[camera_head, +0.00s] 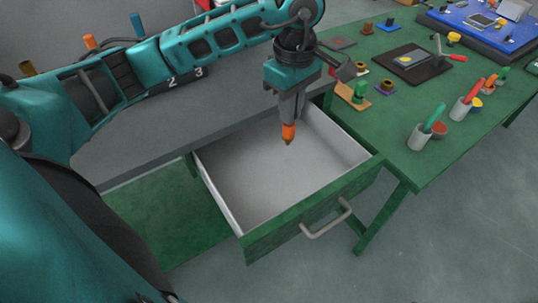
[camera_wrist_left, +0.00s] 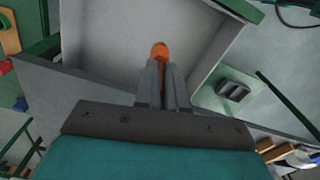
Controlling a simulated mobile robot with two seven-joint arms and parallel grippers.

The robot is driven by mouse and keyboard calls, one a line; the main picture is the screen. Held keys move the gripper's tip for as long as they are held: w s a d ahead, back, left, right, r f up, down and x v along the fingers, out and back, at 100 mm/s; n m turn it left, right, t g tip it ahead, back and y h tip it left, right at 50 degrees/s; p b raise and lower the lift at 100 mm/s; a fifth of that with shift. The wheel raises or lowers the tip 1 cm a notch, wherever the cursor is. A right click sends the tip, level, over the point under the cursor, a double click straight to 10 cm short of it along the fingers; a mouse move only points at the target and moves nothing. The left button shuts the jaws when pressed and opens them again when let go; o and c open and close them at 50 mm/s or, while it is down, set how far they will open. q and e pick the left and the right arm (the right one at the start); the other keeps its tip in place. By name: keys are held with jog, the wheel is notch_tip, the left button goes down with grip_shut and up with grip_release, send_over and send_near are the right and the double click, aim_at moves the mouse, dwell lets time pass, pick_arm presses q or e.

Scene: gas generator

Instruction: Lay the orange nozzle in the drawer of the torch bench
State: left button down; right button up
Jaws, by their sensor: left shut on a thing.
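The orange nozzle (camera_head: 288,133) is held tip down between the fingers of my left gripper (camera_head: 288,122). It also shows at the fingertips in the left wrist view (camera_wrist_left: 160,50), where my left gripper (camera_wrist_left: 161,70) is shut on it. The nozzle is over the open drawer (camera_head: 330,150), which has a pale grey inside, a green front and a metal handle. The drawer looks empty. In the left wrist view the drawer floor (camera_wrist_left: 110,45) lies beyond the nozzle. I cannot tell the exact gap between nozzle and floor. My right gripper is not in view.
The green torch bench (camera_head: 430,120) stands right of the drawer, with cups (camera_head: 417,136) holding coloured sticks, small blocks and a dark plate (camera_head: 412,62). A grey tabletop (camera_head: 150,130) lies left of the drawer. A blue mat (camera_head: 470,30) is at the far right.

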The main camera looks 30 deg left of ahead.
pick_arm(q)
jog(key=n, duration=0.2)
jog(key=a+n, duration=0.1)
jog(key=n, duration=0.2)
jog(key=shift+w+a+r, duration=0.1)
jog(key=shift+w, duration=0.1)
jog(key=w+a+n, duration=0.1)
jog(key=a+n, duration=0.2)
jog(key=n, duration=1.3)
jog(key=w+a+n, duration=0.1)
jog(key=a+n, duration=0.3)
jog(key=n, duration=1.1)
notch_tip(320, 180, down, 18)
jog(key=b, duration=0.1)
jog(key=shift+d+b, duration=0.25)
jog(key=shift+b, duration=0.1)
jog(key=shift+s+f, duration=0.1)
jog(key=shift+f, duration=0.15)
